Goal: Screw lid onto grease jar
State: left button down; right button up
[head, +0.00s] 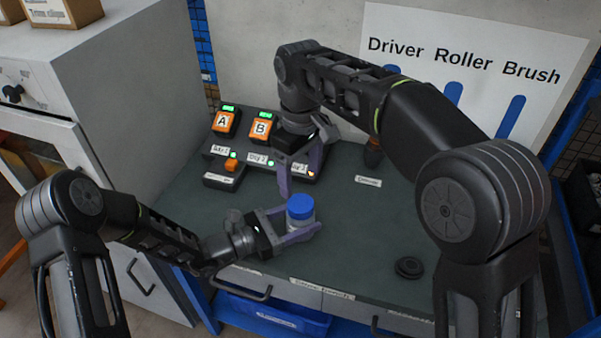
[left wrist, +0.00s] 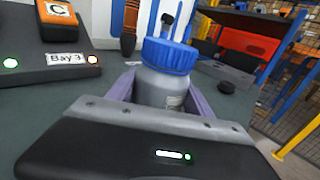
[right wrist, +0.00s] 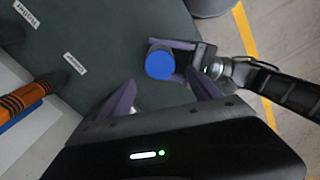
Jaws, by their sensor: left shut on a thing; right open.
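My left gripper (head: 297,226) is shut on the grease jar (head: 301,221), a grey jar that it holds upright above the front part of the green bench top. The blue lid (head: 300,205) sits on the jar's mouth; I cannot tell how tightly. In the left wrist view the ribbed lid (left wrist: 170,54) tops the jar body (left wrist: 157,88) between the purple fingers. My right gripper (head: 300,172) is open and empty, above and behind the jar, fingers pointing down. In the right wrist view the lid (right wrist: 160,65) shows beyond its fingertips, apart from them.
Bay boxes with orange A (head: 222,121) and B (head: 261,126) blocks stand at the back left. A black disc (head: 408,267) lies at the front right. An orange-and-black driver (right wrist: 38,94) stands at the back, by the tool board (head: 470,75).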

aim_at(301, 203)
jog(key=shift+f, duration=0.2)
jog(key=shift+f, duration=3.85)
jog(key=c, duration=1.5)
jog(key=o, duration=1.6)
jog(key=shift+o, duration=0.2)
jog(key=shift+r, duration=3.8)
pick_arm(q)
jog(key=shift+c, duration=1.6)
grip_release()
